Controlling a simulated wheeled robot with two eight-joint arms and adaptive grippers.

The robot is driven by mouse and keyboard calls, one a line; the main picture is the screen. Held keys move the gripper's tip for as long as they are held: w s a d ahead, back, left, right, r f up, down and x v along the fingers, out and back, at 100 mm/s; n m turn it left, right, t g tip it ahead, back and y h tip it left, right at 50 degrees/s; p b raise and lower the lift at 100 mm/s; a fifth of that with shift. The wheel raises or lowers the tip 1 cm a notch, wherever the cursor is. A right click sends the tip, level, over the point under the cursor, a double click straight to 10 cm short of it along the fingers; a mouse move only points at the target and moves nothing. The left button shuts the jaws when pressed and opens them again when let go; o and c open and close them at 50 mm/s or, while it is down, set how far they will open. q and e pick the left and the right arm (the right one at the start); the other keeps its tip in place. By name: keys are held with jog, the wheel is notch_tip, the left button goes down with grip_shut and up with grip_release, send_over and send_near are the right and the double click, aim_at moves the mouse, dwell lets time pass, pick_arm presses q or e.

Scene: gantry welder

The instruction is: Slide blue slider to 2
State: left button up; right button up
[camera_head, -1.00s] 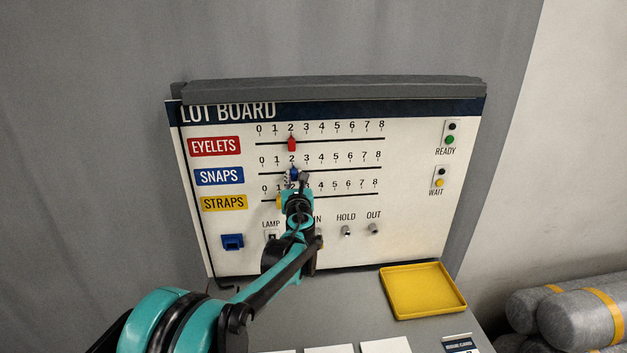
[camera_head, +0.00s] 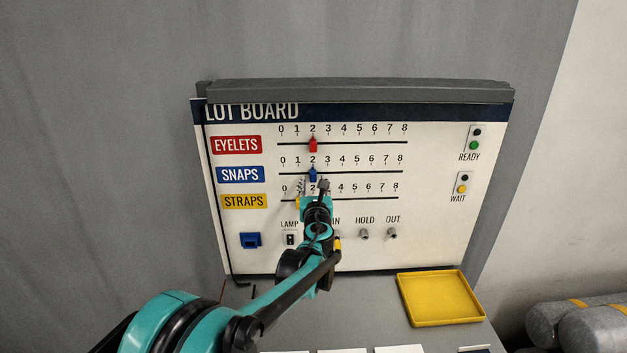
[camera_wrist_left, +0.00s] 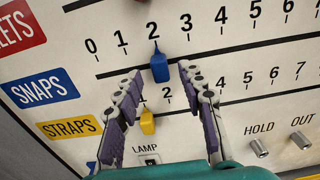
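The blue slider (camera_head: 312,175) sits on the SNAPS track with its pointer at the 2. In the left wrist view the blue slider (camera_wrist_left: 160,68) shows its tip just below the 2. My left gripper (camera_head: 313,186) is in front of the board, just below the blue slider. In the left wrist view its two purple-padded fingers (camera_wrist_left: 158,74) are spread wide, one on each side of the slider, with clear gaps between. My right gripper is not in view.
The red slider (camera_head: 313,145) is at 2 on the EYELETS track. The yellow slider (camera_wrist_left: 147,121) is near 1 on the STRAPS track, below the blue one and between my fingers. Knobs (camera_head: 365,234) line the lower board. A yellow tray (camera_head: 440,297) lies on the table at right.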

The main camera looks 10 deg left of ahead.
pick_arm(q)
jog(key=s+d, duration=0.1)
jog(key=s, duration=0.8)
jog(key=shift+d, duration=0.4)
jog(key=s+a+f+n+g+y+b, duration=0.1)
jog(key=s+a+f+n+g+b, duration=0.2)
jog(key=s+a+f+n+b, duration=0.5)
jog(key=s+a+f+n+g+y+b, duration=0.1)
jog(key=s+a+f+n+g+b, duration=0.25)
jog(key=s+f+n, duration=0.65)
jog(key=s+d+f+n+g+h+b, duration=0.1)
jog(key=s+f+n+b, duration=0.2)
jog(key=s+f+n, duration=0.2)
jog(key=s+d+f+n+g+h+b, duration=0.1)
jog(key=s+d+f+n+h+b, duration=0.1)
jog(key=s+f+n, duration=0.3)
jog(key=s+d+f+n+g+h+b, duration=0.1)
jog(key=s+f+n+g+h+b, duration=0.1)
jog(key=s+f+n+b, duration=0.2)
jog(key=shift+s+d+f+n, duration=0.1)
jog(key=shift+s+f+n, duration=0.15)
jog(key=shift+s+f, duration=0.45)
jog(key=shift+s+d+f+n, duration=0.1)
jog(key=shift+s+f+n, duration=0.25)
jog(key=shift+f, duration=0.6)
jog(key=shift+s+d+f+n, duration=0.1)
jog(key=shift+s+f+n, duration=0.1)
jog(key=shift+s+f, duration=0.5)
jog(key=shift+w, duration=0.1)
